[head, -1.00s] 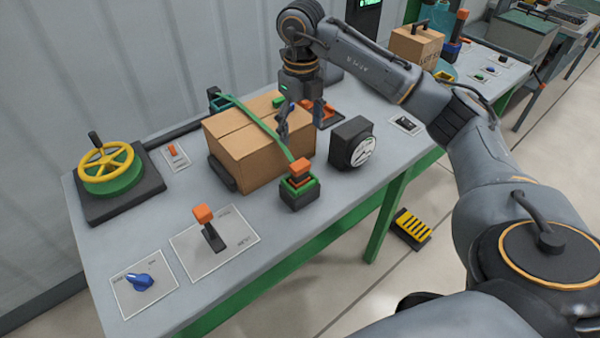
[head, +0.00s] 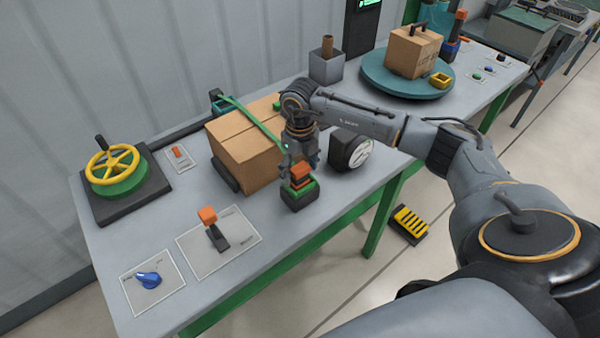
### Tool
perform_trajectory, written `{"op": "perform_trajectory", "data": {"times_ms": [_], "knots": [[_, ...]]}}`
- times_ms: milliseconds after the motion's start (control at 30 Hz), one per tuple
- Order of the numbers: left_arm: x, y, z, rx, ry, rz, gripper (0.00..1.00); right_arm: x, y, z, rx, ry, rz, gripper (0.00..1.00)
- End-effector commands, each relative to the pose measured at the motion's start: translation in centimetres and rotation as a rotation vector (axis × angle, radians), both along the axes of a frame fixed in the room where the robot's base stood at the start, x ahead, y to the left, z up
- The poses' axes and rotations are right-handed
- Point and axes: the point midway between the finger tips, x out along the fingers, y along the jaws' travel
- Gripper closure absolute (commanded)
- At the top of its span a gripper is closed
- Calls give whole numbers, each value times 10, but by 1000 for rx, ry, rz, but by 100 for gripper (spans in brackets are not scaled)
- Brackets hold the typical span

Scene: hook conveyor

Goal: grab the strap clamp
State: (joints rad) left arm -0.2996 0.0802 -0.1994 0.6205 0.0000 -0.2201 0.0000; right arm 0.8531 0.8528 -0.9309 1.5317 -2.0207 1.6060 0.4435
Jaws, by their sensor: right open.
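The strap clamp (head: 300,194) stands on the bench at the front right corner of a cardboard box (head: 243,158). It has a dark and green base and an orange top. A green strap (head: 252,122) runs from it over the box to the back. My right gripper (head: 302,174) is open and points down right at the clamp, its fingers around or just beside the orange top. I cannot tell whether they touch it. The gripper hides part of the strap. My left gripper is not in view.
A black gauge (head: 350,152) stands close right of the clamp. A lever with an orange knob (head: 208,216), a blue knob (head: 149,280) and a yellow handwheel (head: 112,166) are to the left. A teal turntable (head: 385,84) with another box (head: 414,50) is behind.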

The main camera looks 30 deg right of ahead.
Motion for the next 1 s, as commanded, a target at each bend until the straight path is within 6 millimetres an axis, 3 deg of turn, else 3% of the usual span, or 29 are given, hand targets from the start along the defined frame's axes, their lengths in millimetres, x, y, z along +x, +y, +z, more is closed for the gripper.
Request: {"op": "perform_trajectory", "data": {"times_ms": [167,467,767,1000], "knots": [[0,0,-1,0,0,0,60,0,0,0,0,0,1,28],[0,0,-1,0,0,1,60,0,0,0,0,0,0,90],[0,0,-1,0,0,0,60,0,0,2,0,-1,0,90],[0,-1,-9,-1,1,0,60,2,0,25,1,-6,1,90]]}}
